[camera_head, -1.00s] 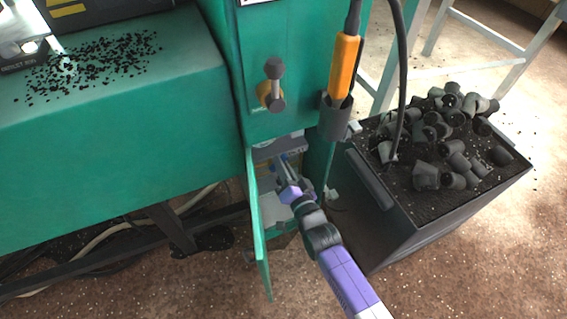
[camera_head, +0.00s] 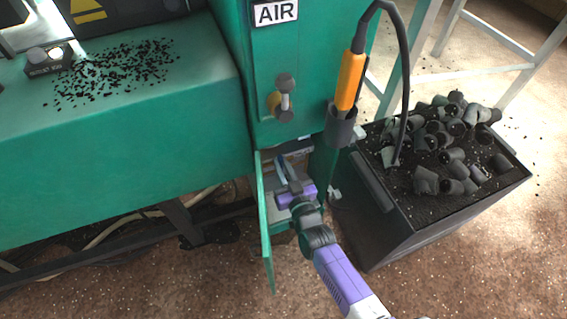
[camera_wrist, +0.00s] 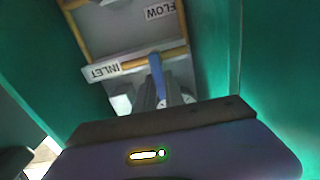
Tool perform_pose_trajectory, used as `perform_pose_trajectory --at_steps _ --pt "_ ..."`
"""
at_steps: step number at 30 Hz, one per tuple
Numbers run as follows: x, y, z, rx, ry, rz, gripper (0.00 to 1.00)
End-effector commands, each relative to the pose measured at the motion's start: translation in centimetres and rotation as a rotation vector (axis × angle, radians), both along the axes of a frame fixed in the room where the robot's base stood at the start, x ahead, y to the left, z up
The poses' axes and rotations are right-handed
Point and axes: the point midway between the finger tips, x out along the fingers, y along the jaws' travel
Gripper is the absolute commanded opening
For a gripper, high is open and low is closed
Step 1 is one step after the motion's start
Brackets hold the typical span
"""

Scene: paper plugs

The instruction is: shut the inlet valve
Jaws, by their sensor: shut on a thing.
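The inlet valve's blue lever (camera_wrist: 157,78) stands in the open cabinet in the wrist view, beside a tilted INLET label (camera_wrist: 103,71) and a yellow pipe (camera_wrist: 130,64). In the head view the blue lever (camera_head: 281,164) shows just beyond my gripper (camera_head: 290,182), which reaches into the cabinet's lower opening. My gripper (camera_wrist: 160,103) is shut on the blue lever, with grey finger parts on both sides of it. The valve body is mostly hidden behind the fingers and palm.
The green cabinet door (camera_head: 265,225) hangs open just left of my arm. A dark bin (camera_head: 385,220) with several grey fittings stands at right. An orange-handled tool (camera_head: 349,82) hangs in a holder above.

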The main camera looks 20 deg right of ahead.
Motion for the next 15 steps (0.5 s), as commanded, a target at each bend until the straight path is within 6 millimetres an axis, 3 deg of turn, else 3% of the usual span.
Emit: perform_pose_trajectory --at_steps 15 --pt "-0.06 0.21 -0.18 -0.051 0.004 0.001 0.0"
